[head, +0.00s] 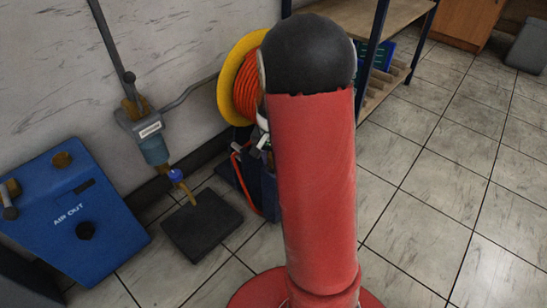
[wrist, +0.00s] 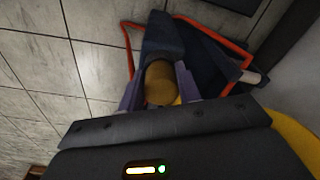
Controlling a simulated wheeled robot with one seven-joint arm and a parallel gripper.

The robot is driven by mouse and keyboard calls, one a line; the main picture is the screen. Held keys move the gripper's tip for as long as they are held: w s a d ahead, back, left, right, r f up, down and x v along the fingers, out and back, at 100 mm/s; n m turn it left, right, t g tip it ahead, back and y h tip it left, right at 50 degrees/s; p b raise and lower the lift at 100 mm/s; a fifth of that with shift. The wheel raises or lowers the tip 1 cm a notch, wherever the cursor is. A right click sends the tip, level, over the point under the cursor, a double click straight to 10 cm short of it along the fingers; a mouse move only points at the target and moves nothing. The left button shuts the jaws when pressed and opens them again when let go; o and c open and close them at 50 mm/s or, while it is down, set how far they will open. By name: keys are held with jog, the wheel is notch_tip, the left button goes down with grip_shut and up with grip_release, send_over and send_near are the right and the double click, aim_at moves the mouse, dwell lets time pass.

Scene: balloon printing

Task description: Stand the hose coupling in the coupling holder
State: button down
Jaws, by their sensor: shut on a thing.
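My gripper (wrist: 159,80) is shut on a brass-coloured round piece, which I take for the hose coupling (wrist: 160,88). Its two grey-purple fingers press on it from both sides in the wrist view. Beyond it is a dark blue body (wrist: 165,40) with a red tube frame (wrist: 215,38). The same dark blue body (head: 262,185) stands below the hose reel in the head view. I cannot tell whether the coupling touches it. My red and black arm hides the gripper and coupling in the head view. I cannot pick out the coupling holder for certain.
The yellow reel (head: 232,80) with orange hose (head: 246,88) stands near the wall. A blue AIR OUT panel (head: 75,215) and a black floor pad (head: 201,224) are at left. A shelf (head: 375,98) stands behind. The tiled floor at right is clear.

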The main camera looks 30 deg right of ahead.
jog(key=c, duration=0.9)
grip_release()
